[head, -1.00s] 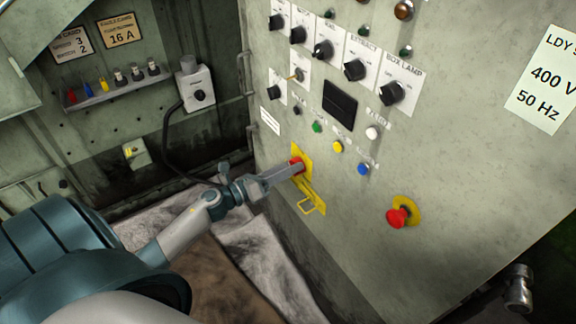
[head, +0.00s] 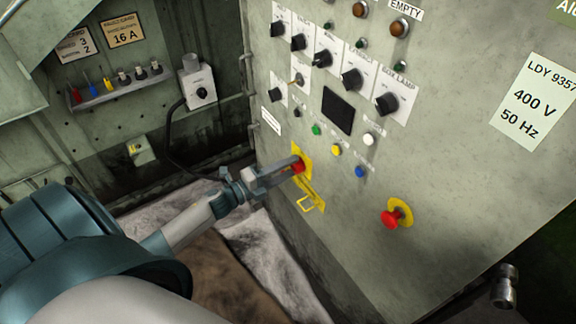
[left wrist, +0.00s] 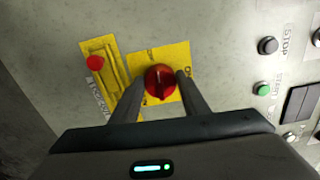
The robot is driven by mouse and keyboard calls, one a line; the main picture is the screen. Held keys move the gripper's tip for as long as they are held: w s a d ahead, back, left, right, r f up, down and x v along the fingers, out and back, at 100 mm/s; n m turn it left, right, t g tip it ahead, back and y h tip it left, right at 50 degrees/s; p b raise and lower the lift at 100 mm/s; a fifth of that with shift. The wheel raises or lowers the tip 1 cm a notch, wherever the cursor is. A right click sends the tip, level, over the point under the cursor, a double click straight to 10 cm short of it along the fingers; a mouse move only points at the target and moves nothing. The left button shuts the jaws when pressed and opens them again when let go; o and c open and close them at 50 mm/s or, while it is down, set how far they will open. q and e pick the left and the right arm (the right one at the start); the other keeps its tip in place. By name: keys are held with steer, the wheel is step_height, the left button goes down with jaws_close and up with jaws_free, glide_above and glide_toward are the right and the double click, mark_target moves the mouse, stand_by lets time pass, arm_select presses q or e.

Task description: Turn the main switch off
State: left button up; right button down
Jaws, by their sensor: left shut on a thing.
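The main switch is a red rotary knob (left wrist: 159,83) on a yellow plate (left wrist: 186,57), low on the grey panel. In the head view the red knob (head: 298,167) shows at the tips of my left gripper (head: 293,166). In the left wrist view the two fingers of my left gripper (left wrist: 160,88) stand on either side of the knob and are shut on it. The knob's ridge runs roughly up and down in that view. Part of the plate's lettering is hidden by a finger. My right gripper is not in view.
Beside the switch is a yellow hasp (head: 310,198) with a red part (left wrist: 95,62). A red emergency stop (head: 391,218) sits to the right on the panel. Push buttons (head: 337,150) and rotary knobs (head: 351,79) are above. A small socket box (head: 197,87) is on the left wall.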

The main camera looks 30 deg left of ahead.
arm_select(q)
steer(key=shift+n, duration=0.4)
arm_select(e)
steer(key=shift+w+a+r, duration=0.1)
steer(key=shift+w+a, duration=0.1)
arm_select(q)
steer(key=o, duration=1)
steer(key=shift+o, duration=0.2)
steer(key=shift+s+a, duration=0.1)
steer(key=shift+s, duration=0.05)
steer(key=b+v, duration=0.2)
steer(key=v, duration=1.5)
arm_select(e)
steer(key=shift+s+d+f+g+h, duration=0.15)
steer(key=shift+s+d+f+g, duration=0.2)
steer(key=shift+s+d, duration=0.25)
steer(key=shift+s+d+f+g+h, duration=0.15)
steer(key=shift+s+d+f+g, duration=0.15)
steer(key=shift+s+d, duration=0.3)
arm_select(q)
steer(key=shift+a+f, duration=0.1)
